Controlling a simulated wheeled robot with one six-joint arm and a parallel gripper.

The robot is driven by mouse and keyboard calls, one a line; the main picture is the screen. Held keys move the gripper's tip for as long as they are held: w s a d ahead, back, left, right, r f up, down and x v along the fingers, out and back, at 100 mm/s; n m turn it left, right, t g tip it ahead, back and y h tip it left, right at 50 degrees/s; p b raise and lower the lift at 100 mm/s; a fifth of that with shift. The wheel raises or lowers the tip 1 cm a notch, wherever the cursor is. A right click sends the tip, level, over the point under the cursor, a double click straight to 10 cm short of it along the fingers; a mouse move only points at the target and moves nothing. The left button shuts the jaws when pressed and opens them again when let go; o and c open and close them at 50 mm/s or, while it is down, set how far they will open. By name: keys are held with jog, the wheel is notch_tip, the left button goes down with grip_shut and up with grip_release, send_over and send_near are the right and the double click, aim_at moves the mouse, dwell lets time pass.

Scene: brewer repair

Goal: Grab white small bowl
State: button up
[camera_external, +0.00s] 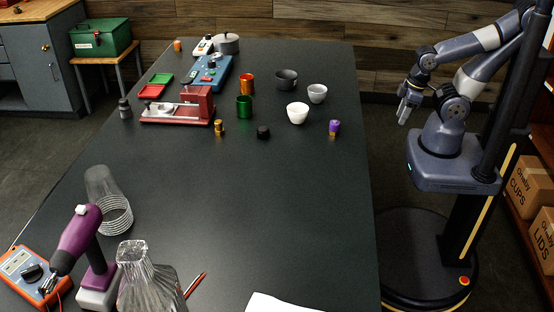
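A small white bowl (297,114) stands upright on the dark table (270,200), right of the table's middle toward the far half. A second, light grey bowl (317,94) stands just behind it and to its right, and a dark grey bowl (286,80) stands behind and to the left. My gripper (403,116) hangs beyond the table's right edge, well to the right of the white bowl and apart from it. Its fingers point down and hold nothing that I can see. They are too small to tell whether they are open or shut.
A purple-and-gold item (334,128), a black knob-like piece (263,133) and a green cup (244,106) stand near the white bowl. An orange cup (246,84) is farther left. A glass jug (146,275) and a purple drill (77,240) stand at the near left.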

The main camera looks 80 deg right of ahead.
jog(key=shift+s, duration=0.1)
jog(key=o, duration=1.1)
jog(key=shift+f, duration=0.1)
